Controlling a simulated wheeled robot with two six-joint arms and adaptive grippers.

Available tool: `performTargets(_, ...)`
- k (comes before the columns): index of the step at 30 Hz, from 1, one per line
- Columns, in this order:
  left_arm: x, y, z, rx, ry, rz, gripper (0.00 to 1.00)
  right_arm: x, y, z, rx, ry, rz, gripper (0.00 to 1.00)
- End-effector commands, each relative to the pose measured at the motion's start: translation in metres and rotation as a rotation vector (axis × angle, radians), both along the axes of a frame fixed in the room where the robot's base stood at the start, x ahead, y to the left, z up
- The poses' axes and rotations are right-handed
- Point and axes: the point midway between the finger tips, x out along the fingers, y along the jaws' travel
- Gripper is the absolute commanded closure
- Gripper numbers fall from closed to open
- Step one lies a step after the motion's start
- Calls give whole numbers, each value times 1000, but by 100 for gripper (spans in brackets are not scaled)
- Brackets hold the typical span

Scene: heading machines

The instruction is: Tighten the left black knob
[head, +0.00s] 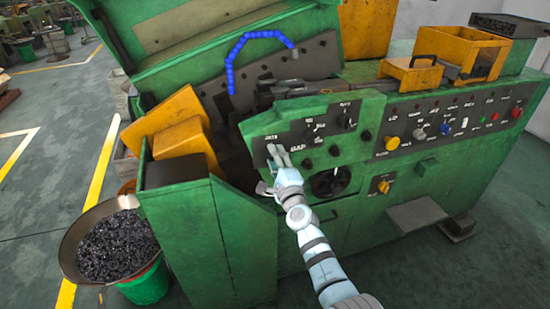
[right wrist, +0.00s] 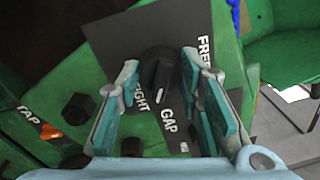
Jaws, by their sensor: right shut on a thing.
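The left black knob (right wrist: 160,72) is a round black knob with a pointer ridge and a white mark, on a dark label plate reading GAP (right wrist: 168,124). My right gripper (right wrist: 162,85) has one finger on each side of it and is shut on it. In the head view my right gripper (head: 277,158) is at the left end of the machine's upper control panel (head: 293,136) and hides the knob. Other black knobs (head: 345,120) sit farther right on that panel. My left gripper is not in view.
The green machine (head: 235,245) fills the middle, with a handwheel (head: 331,182) below the panel. A lower panel with coloured buttons (head: 392,143) is at right. A blue segmented hose (head: 230,72) arches behind. A pan of dark pieces (head: 115,245) stands at left.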

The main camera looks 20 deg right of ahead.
Motion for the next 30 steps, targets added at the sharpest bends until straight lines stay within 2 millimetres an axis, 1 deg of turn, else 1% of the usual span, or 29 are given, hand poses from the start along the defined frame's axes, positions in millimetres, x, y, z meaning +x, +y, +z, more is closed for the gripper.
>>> performTargets(15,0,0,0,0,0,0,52,0,0,-2,22,4,0,95)
performTargets(16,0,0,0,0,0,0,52,0,0,-2,22,4,0,64)
performTargets(19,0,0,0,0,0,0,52,0,0,-2,22,4,0,48)
performTargets(20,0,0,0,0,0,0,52,0,0,-1,22,4,0,47)
performTargets(30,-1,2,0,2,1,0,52,0,0,-1,22,2,0,47)
